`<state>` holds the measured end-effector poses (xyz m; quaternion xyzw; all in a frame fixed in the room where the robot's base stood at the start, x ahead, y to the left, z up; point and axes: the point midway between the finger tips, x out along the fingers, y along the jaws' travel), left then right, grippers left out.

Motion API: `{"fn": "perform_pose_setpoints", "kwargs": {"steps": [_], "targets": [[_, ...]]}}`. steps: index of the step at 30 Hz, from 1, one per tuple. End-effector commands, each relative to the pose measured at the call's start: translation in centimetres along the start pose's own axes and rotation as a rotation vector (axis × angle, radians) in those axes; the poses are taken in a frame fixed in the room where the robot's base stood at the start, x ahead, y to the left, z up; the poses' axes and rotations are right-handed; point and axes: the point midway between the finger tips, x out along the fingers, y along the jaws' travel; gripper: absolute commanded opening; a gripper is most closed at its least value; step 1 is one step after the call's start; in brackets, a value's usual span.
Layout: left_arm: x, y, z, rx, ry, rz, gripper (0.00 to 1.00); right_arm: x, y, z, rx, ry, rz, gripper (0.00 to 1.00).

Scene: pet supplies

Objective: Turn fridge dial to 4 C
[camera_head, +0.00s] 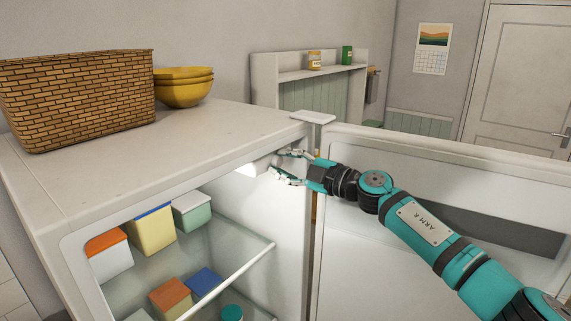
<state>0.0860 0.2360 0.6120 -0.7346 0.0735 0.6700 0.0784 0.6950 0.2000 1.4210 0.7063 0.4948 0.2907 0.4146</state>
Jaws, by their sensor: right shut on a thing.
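The open fridge (190,135) is a white cabinet seen from above and in front. A small pale housing (257,165) with a lit patch sits inside it, under the top at the upper right. My right gripper (277,166) reaches in from the right and is shut on the fridge dial at this housing. The fingers cover most of the dial, so its marks and setting cannot be read. My left gripper is not in view.
The fridge door (400,172) stands open at the right, below and behind my right arm. Tubs and boxes (152,230) fill the shelves. A wicker basket (78,98) and stacked yellow bowls (184,90) stand on top; the top's front right is clear.

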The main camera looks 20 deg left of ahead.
Motion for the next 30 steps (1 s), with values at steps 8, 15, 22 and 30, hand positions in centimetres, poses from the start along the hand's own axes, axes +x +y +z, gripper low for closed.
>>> {"fn": "perform_pose_setpoints", "kwargs": {"steps": [8, 15, 22, 30], "targets": [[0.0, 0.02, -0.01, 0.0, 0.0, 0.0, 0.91, -0.01, -0.04, 0.04, 0.016, -0.001, 0.0, 0.0], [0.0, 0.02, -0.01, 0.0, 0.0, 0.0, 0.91, 0.0, -0.05, 0.04, 0.015, -0.001, 0.0, 0.29], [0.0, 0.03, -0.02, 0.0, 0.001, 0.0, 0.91, 0.0, -0.04, 0.03, 0.015, 0.0, 0.0, 0.5], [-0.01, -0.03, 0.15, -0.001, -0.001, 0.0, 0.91, -0.34, 0.02, 0.07, 0.014, -0.001, 0.001, 0.5]]}}
